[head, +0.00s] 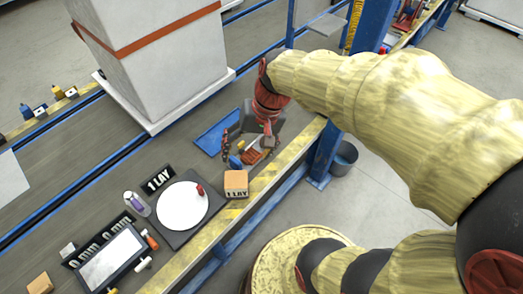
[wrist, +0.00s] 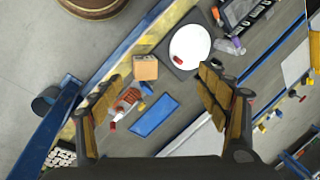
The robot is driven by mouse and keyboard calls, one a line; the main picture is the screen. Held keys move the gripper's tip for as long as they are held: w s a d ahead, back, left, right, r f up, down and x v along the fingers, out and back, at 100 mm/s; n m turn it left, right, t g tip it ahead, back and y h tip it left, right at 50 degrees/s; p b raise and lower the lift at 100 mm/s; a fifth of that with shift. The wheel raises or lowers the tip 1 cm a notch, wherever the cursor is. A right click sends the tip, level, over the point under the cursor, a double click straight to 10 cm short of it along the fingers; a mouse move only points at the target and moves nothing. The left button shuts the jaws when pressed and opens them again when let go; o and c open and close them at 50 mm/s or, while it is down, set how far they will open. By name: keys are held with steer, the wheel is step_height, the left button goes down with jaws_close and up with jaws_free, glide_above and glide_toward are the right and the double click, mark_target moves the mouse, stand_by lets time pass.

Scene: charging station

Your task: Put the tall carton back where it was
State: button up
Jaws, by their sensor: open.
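A small tan carton (head: 236,182) stands on the yellow-striped edge of the bench, with a "1 LAY" label at its front. It also shows in the wrist view (wrist: 145,67). Another tan box (head: 40,284) is partly cut off at the lower left; I cannot tell for sure which is the tall carton. My gripper (head: 247,148) is open and empty, above the bench behind the small carton. In the wrist view its two fingers (wrist: 160,88) are wide apart, with the carton beyond them and touching neither.
A blue mat (wrist: 155,115) and small red and orange items (wrist: 127,100) lie below my gripper. A white round plate (head: 182,206) bears a small red piece (head: 200,190). A large white block (head: 160,70) rises behind.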

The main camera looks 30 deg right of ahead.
steer(key=s+r+n+t+h, duration=0.2)
steer(key=s+r+n+t, duration=0.2)
steer(key=s+r, duration=0.3)
steer(key=shift+d+r+n+h, duration=0.2)
steer(key=shift+r+n+h, duration=0.15)
steer(key=shift+r, duration=0.3)
stand_by(0.7)
